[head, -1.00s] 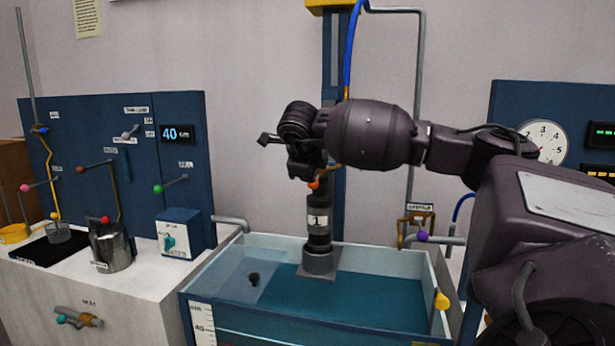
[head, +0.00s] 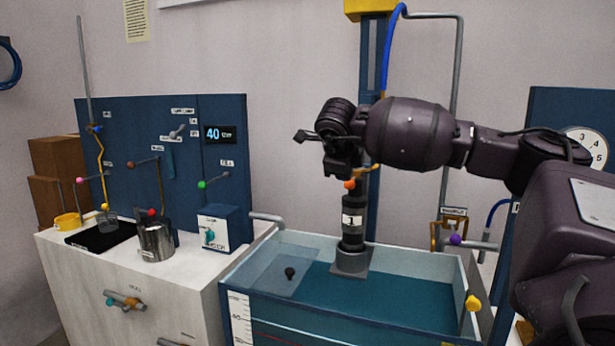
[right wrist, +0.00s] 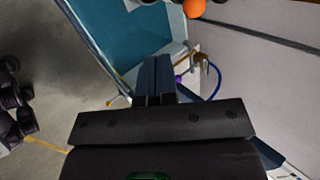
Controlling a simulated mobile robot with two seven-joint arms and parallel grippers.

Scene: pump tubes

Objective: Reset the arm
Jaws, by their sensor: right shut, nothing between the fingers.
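My right arm reaches in from the right in the head view, over the water tank (head: 440,327). My right gripper (head: 303,136) points left, in front of the back wall and up above the pump tube marked 1 (head: 352,222), apart from the water. In the right wrist view my right gripper (right wrist: 158,78) has its two fingers together with nothing between them. The tube stands upright on its grey base in the tank, with an orange ball (head: 350,184) at its top. My left gripper is not in the head view.
A white counter (head: 75,262) at the left holds a metal jug (head: 157,242), a yellow cup (head: 67,220) and a blue valve box (head: 222,229). A blue panel (head: 125,130) stands behind it. A yellow-knobbed lever (head: 472,303) is at the tank's right rim.

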